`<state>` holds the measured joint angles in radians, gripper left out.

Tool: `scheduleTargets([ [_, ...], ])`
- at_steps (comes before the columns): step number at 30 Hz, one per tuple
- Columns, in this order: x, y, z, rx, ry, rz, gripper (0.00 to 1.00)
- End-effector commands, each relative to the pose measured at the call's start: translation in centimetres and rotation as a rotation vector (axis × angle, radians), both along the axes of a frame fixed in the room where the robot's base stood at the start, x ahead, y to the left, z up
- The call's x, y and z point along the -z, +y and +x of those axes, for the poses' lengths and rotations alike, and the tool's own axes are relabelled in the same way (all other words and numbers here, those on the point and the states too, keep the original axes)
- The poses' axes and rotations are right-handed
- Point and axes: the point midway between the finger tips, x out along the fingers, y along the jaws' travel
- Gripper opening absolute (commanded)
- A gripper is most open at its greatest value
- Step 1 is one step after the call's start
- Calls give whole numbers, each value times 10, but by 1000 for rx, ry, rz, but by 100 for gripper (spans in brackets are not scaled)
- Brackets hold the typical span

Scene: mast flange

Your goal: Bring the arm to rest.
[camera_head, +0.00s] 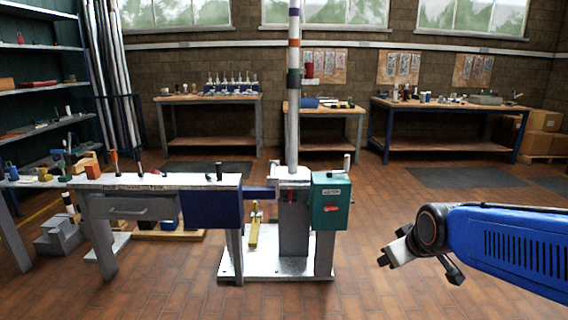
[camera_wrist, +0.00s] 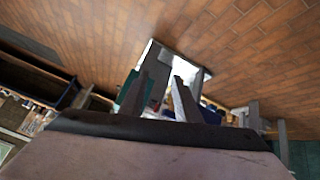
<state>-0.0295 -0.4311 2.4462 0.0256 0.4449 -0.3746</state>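My arm (camera_head: 510,245), with a blue link and a dark wrist joint, reaches in from the right edge of the head view. My gripper (camera_head: 388,258) is at its left end, over open brick floor, right of the mast stand and apart from it. In the wrist view the two fingers of my gripper (camera_wrist: 163,84) stand apart with a gap between them. I see nothing held there. The mast (camera_head: 293,100) stands upright, with coloured bands, on a pale base plate (camera_head: 255,266). A green box (camera_head: 330,190) with a red handle is on the stand's right side.
A grey bench (camera_head: 150,181) with tools adjoins the stand on the left. Shelves (camera_head: 40,90) are at the far left. Workbenches (camera_head: 445,107) line the back wall, with cardboard boxes (camera_head: 544,121) at the right. The floor between is clear, with dark mats (camera_head: 460,178).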

Motion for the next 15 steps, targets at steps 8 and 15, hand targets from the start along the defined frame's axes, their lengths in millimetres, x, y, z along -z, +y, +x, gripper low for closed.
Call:
scheduleTargets([
  [8,0,-8,-101,157,132,95,30],
  [15,8,-13,-173,284,232,151,30],
])
